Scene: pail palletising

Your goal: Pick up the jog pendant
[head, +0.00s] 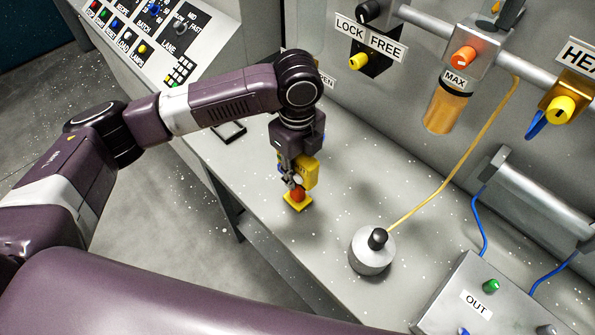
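My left gripper (293,181) points down over the grey counter, at the end of the purple arm. A yellow block (311,172), which looks like the jog pendant, is right at its fingers, on their right side. The gripper partly hides it. Just below the fingertips are a red-orange part (298,193) and a small yellow plate (298,204). I cannot tell whether these belong to the yellow block, or whether the fingers are closed on it. My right gripper is not in view.
A round grey base with a black knob (377,239) stands right of the gripper, with a yellow cable running up from it. A grey box marked OUT (477,304) is at the lower right. A sloped button panel (165,32) is at the upper left. The counter between is mostly clear.

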